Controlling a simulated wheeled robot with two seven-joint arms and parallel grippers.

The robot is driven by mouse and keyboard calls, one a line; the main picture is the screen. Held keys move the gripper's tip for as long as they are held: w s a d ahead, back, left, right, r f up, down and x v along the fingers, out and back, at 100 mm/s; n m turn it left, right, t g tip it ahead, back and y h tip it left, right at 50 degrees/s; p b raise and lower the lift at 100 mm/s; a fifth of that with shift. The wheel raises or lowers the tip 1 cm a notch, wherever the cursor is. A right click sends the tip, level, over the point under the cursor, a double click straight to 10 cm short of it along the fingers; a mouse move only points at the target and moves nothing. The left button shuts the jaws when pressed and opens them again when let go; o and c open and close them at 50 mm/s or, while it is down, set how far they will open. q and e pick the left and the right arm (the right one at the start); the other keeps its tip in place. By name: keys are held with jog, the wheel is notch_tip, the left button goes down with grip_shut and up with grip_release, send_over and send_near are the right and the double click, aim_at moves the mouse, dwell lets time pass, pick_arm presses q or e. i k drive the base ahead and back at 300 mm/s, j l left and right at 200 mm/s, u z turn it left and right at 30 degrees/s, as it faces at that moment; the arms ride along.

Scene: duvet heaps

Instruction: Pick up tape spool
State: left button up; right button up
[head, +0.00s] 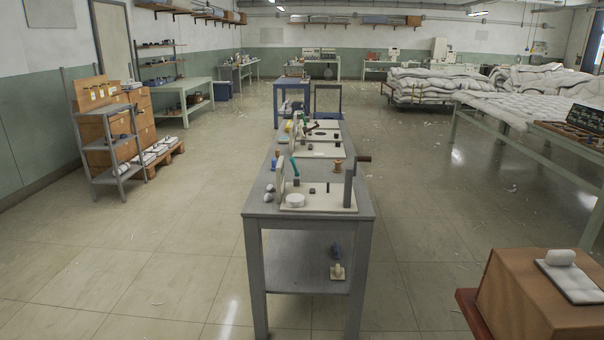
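No piece can be named as the tape spool with certainty at this distance. A white, round, roll-like piece (295,200) lies at the near left of a pale board on the long grey table (312,279). A small orange-brown spool-shaped piece (338,166) stands farther back on the same table, near its right edge. A white rounded piece (560,257) rests on a pale pad on the brown box at the lower right. Neither of my grippers shows in the head view.
A dark upright post (349,182) with a brown handle stands at the table's near right. A grey shelf rack (112,150) and brown boxes stand at the left. The brown box (530,305) fills the lower right. Floor is open on both sides of the table.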

aim_at(337, 161)
jog(key=i+l+z, duration=0.1)
jog(key=i+l, duration=0.15)
jog(key=i, duration=0.15)
jog(key=i+l, duration=0.15)
jog(key=i, duration=0.25)
jog(key=i+l+z, duration=0.15)
jog(key=i, duration=0.25)
jog(key=z, duration=1.2)
jog(key=i+j, duration=0.2)
jog(key=i, duration=0.15)
jog(key=i+j, duration=0.2)
jog(key=i+l+z, duration=0.05)
jog(key=i, duration=0.05)
